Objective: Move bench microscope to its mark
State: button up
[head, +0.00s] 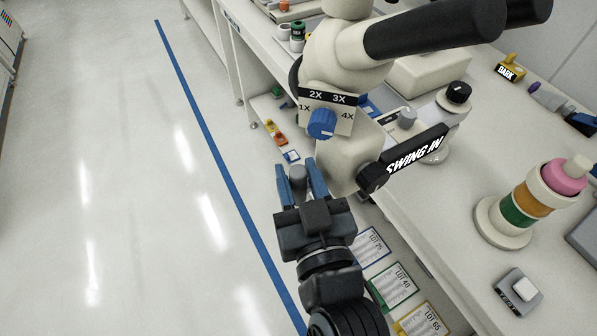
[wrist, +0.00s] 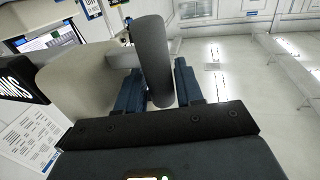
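The bench microscope (head: 340,60) is a cream body with black eyepieces, a blue magnification knob (head: 322,123) and a black "SWING IN" arm (head: 417,151). It stands large over the bench's aisle edge, and its lower end is partly hidden. A grey cylindrical grip (head: 298,179) sticks out at its lower left. My gripper (head: 301,180) has its blue fingers on either side of this grip. I make out no target mark.
The bench (head: 455,215) holds a stacked-ring post (head: 530,203), a small switch box (head: 518,291), a black-knobbed stand (head: 455,97) and a yellow "DARK" block (head: 510,68). Lot cards (head: 392,286) lie below its edge. The aisle floor (head: 120,180) is clear, with a blue line (head: 207,135).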

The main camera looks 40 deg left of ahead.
grip_shut()
dwell(0.3)
jog(key=shift+a, duration=0.1)
